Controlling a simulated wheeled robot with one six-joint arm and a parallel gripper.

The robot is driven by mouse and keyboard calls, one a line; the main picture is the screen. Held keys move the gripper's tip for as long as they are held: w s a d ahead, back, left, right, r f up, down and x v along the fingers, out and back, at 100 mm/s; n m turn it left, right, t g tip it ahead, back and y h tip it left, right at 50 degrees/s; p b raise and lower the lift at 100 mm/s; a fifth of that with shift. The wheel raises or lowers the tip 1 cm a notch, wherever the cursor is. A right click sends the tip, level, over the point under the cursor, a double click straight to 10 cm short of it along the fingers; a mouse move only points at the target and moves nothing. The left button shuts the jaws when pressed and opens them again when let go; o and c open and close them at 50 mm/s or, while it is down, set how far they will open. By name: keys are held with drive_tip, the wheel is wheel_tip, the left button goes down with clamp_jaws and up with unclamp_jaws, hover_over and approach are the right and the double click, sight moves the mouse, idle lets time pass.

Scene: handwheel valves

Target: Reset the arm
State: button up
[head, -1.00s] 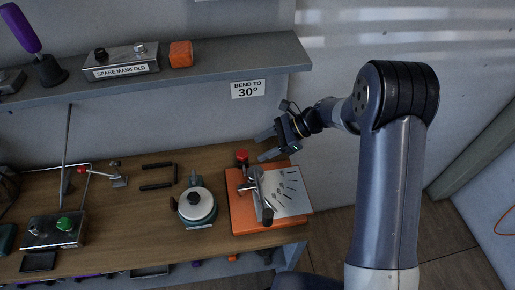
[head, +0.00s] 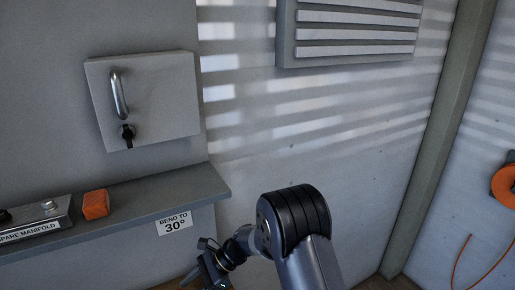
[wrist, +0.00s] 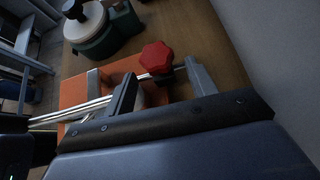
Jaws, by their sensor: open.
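My gripper (head: 212,272) is at the bottom edge of the head view, below the "BEND TO 30°" label, with its tips partly cut off. In the wrist view my gripper (wrist: 160,68) has its two grey fingers apart, with nothing held between them. A red knob (wrist: 156,58) shows beyond and between the fingers, over an orange base (wrist: 80,92) with bright metal rods. I cannot tell the exact gap to the knob. My arm is folded in the lower middle of the head view.
A grey shelf (head: 120,208) carries an orange block (head: 95,204) and the spare manifold (head: 35,220). A wall cabinet (head: 160,95) hangs above it. A teal round device with a pale top (wrist: 88,22) stands on the wooden bench (wrist: 190,22).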

drive_tip(key=shift+s+a+f, duration=0.3)
drive_tip(key=shift+s+a, duration=0.05)
drive_tip(key=shift+a, duration=0.15)
drive_tip(key=shift+s+d+r+m+t+y+p, duration=0.15)
drive_tip(key=shift+m+t+y+p, duration=0.35)
drive_tip(key=shift+m+t, duration=0.4)
drive_tip(key=shift+s+m+t, duration=0.15)
drive_tip(key=shift+m+t, duration=0.55)
drive_tip(key=shift+m, duration=0.05)
drive_tip(key=shift+s+m+t, duration=0.15)
drive_tip(key=shift+m+t, duration=0.55)
drive_tip(key=shift+m, duration=0.05)
drive_tip(key=shift+w, duration=0.1)
